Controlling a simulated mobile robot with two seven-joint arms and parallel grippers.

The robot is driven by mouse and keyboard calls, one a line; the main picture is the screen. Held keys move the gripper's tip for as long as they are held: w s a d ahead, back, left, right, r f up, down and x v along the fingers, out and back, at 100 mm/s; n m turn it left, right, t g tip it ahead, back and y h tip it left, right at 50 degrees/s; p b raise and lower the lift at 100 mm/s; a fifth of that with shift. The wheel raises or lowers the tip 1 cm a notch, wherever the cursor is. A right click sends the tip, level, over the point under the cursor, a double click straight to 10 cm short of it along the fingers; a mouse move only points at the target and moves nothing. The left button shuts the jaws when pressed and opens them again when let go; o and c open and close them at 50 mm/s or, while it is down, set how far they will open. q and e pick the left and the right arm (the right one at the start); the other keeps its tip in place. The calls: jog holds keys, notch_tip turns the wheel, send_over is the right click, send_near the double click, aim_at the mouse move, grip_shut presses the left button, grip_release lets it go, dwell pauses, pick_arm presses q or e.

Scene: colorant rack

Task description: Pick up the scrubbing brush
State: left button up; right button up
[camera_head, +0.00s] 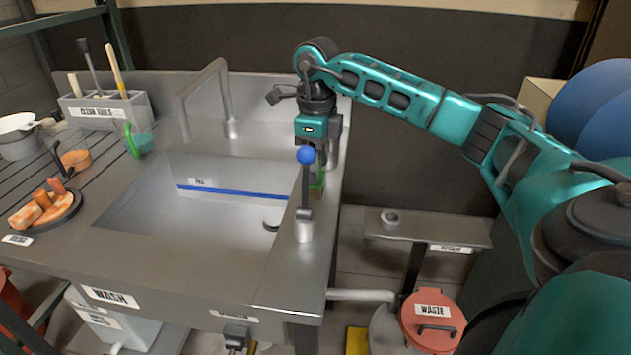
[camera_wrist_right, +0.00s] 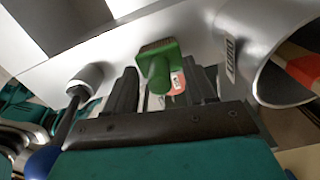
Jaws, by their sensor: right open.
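A green scrubbing brush (camera_wrist_right: 158,65) with a rounded handle shows in the right wrist view, on the grey metal rim of the sink. In the head view only a small green part of it (camera_head: 317,184) shows behind the lever. My right gripper (camera_head: 320,165) is above the sink's right rim, pointing down. In the wrist view its two dark fingers (camera_wrist_right: 163,88) stand apart, with the brush handle in the gap between them. Contact with the handle cannot be told. My left gripper is not in view.
A lever with a blue knob (camera_head: 306,155) stands close to my right gripper. The sink basin (camera_head: 150,205) lies to the left. A tap (camera_head: 222,95) rises behind it. A clean-tools holder (camera_head: 105,108) and a dark plate (camera_head: 66,211) with orange pieces stand farther left.

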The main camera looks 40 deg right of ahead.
grip_shut()
dwell(0.5)
jog(key=shift+r, duration=0.1)
notch_tip(320, 180, up, 8)
jog(key=shift+r+p, duration=0.25)
jog(key=shift+p, duration=0.4)
notch_tip(320, 180, up, 11)
jog(key=p, duration=0.5)
jog(key=shift+r, duration=0.2)
